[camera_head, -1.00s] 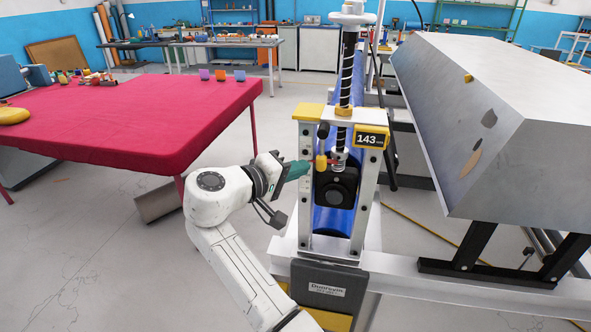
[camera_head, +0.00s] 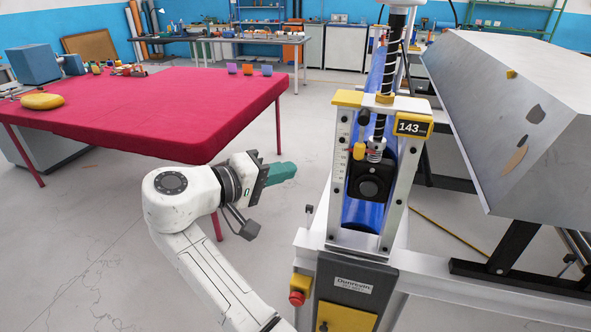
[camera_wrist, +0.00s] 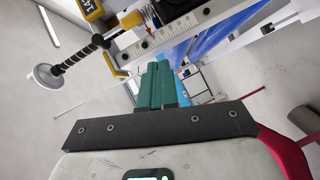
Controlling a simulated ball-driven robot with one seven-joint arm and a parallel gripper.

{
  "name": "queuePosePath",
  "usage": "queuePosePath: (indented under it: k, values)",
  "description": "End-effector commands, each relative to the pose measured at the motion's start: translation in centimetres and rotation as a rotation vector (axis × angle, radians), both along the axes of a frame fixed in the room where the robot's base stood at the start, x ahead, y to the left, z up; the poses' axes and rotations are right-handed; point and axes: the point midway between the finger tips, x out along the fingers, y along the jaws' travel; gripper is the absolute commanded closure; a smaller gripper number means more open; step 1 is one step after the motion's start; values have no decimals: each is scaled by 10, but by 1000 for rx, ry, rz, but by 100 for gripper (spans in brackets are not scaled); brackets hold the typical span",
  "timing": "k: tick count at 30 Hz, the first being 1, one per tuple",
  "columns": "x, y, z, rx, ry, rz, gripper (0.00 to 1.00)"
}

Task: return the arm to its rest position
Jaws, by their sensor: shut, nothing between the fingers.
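My white arm (camera_head: 190,240) reaches up from the bottom of the head view, bent at the elbow joint. My gripper (camera_head: 283,173) has teal fingers that point right. It is shut and empty. In the head view it is left of the machine with the black screw (camera_head: 392,60) and apart from it. In the wrist view my gripper (camera_wrist: 158,82) shows its teal fingers together in the middle, with the machine's scale (camera_wrist: 165,38) beyond them.
A table with a red cloth (camera_head: 160,115) stands behind my arm on the left. A large grey metal block (camera_head: 530,120) is at the right. A red stop button (camera_head: 297,298) is on the machine's front. Bare floor (camera_head: 90,240) lies left of my arm.

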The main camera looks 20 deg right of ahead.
Motion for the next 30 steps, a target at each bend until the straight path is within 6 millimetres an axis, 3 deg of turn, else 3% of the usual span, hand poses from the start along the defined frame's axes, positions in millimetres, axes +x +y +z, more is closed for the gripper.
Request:
queuePosePath:
  k: [17, 20, 23, 26, 30]
  values:
    - [-1, 3, 0, 0, 1, 0, 100]
    - [-8, -10, -26, 44, 27, 1, 100]
    - [-24, -34, -72, 136, 74, 1, 100]
    - [-50, -62, -128, 262, 127, 3, 100]
    - [-99, -96, -202, 453, 194, 0, 100]
